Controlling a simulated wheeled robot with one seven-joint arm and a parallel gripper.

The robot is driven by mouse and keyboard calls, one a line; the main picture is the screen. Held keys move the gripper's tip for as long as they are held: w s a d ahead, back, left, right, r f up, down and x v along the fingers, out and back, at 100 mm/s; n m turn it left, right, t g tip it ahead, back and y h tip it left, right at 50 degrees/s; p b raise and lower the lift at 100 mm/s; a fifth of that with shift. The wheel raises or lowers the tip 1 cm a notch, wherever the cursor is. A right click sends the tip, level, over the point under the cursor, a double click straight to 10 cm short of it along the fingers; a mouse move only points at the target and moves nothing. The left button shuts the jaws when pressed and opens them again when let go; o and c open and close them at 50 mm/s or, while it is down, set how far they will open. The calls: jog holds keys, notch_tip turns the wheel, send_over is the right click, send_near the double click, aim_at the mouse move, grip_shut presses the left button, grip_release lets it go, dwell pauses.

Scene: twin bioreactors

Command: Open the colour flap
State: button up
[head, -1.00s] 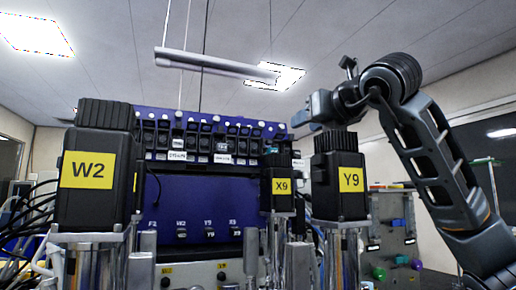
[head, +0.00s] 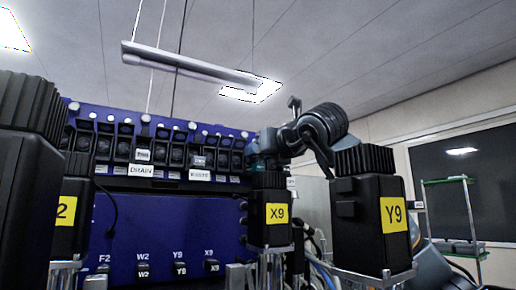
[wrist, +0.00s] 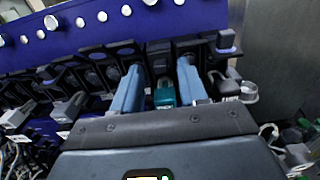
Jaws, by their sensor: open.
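A dark blue panel (head: 160,225) carries a row of black flap or clamp units (head: 155,145) along its top. The row runs close across the wrist view, with black units (wrist: 118,55) and grey connectors below. My gripper (wrist: 160,72) has two pale blue fingers spread apart at this row. A teal-green piece (wrist: 164,95) sits between the fingers, near the row's right end; I cannot tell that they touch it. No label in view names the colour flap. In the head view my gripper is mostly hidden behind the X9 motor (head: 268,222) at the panel's right end.
The Y9 motor (head: 370,215) stands at front right, and a large black motor (head: 25,180) fills the left edge. A motor marked "2" (head: 70,215) is behind it. Cables and tubes hang around the motors.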

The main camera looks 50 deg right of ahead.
jog(key=shift+x, duration=0.85)
jog(key=shift+c, duration=0.3)
grip_shut()
